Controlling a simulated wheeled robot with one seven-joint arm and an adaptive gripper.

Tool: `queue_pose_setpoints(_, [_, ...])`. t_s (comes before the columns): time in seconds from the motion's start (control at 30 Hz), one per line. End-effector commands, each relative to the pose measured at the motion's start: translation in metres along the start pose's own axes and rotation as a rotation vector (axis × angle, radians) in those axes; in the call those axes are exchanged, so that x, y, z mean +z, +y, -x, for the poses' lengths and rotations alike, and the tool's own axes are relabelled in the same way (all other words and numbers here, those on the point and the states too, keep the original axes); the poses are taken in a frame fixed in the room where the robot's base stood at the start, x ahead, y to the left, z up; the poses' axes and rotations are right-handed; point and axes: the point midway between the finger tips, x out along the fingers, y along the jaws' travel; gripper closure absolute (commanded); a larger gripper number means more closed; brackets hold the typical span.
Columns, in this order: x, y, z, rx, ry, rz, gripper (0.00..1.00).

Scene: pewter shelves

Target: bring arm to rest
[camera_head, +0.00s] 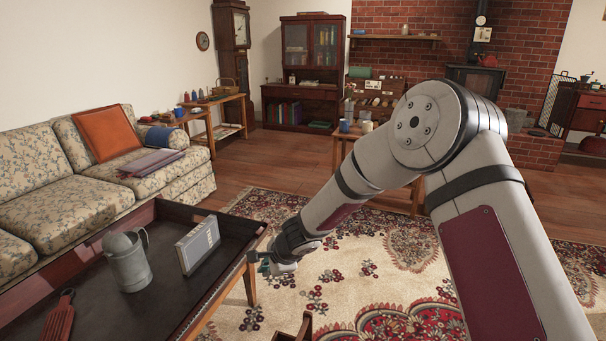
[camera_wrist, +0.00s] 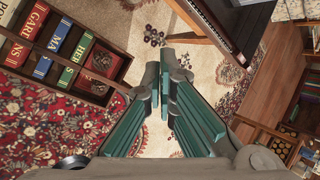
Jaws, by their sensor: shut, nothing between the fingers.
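My arm reaches forward and bends down to the left in the head view. My gripper (camera_head: 264,264) hangs near the right end of the dark tray table, above the patterned rug. In the wrist view my gripper (camera_wrist: 165,82) points down over the rug, its teal fingers closing together at the tips. Nothing shows between them.
The dark tray table (camera_head: 215,291) holds a grey metal jug (camera_head: 128,262), a grey box-like item (camera_head: 198,244) and a red paddle (camera_head: 59,318). A wooden crate of books (camera_wrist: 100,62) stands on the rug (camera_head: 345,285). A floral sofa (camera_head: 70,215) is at left.

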Motion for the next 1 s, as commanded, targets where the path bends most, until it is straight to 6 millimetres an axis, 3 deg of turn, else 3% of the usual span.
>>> queue_pose_setpoints(0.03, [0.005, -0.013, 0.026, -0.027, -0.020, 0.073, 1.00])
queue_pose_setpoints(0.2, [0.023, -0.030, 0.100, -0.067, -0.086, 0.309, 1.00])
queue_pose_setpoints(0.43, [0.038, -0.015, 0.200, -0.051, -0.137, 0.606, 1.00])
queue_pose_setpoints(0.67, [0.039, 0.034, 0.292, 0.036, -0.151, 0.857, 1.00])
queue_pose_setpoints(0.87, [0.028, 0.098, 0.364, 0.157, -0.141, 1.030, 1.00])
queue_pose_setpoints(1.0, [0.016, 0.150, 0.409, 0.263, -0.128, 1.118, 1.00])
